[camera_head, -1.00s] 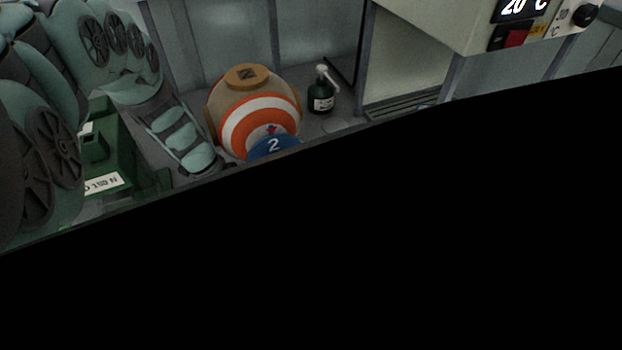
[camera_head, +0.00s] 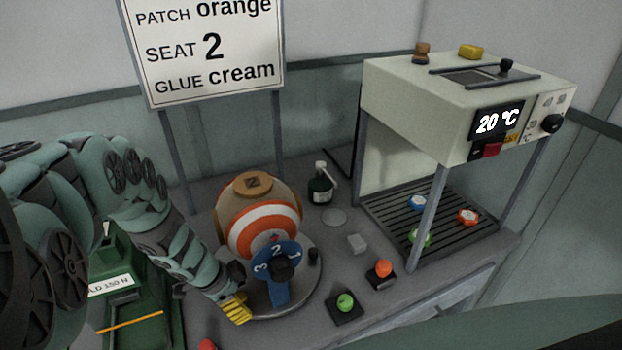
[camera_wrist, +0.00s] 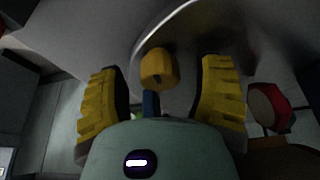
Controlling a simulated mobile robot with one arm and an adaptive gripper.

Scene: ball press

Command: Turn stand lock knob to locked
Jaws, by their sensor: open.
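My gripper (camera_head: 236,309) is low at the front left edge of the round grey stand (camera_head: 300,300). Its yellow ribbed fingers are open in the wrist view (camera_wrist: 162,98). A small yellow-orange knob (camera_wrist: 158,66) with a dark mark sits between and slightly beyond them, with gaps on both sides. A blue piece (camera_wrist: 151,103) shows just below it. I cannot make out this knob in the head view. The stand carries a ball (camera_head: 262,231) with orange and white rings and a blue plate (camera_head: 277,285) numbered 3, 2, 1 with a black knob.
A press-like machine (camera_head: 455,100) reads 20 °C. A green box (camera_head: 155,320) is at left.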

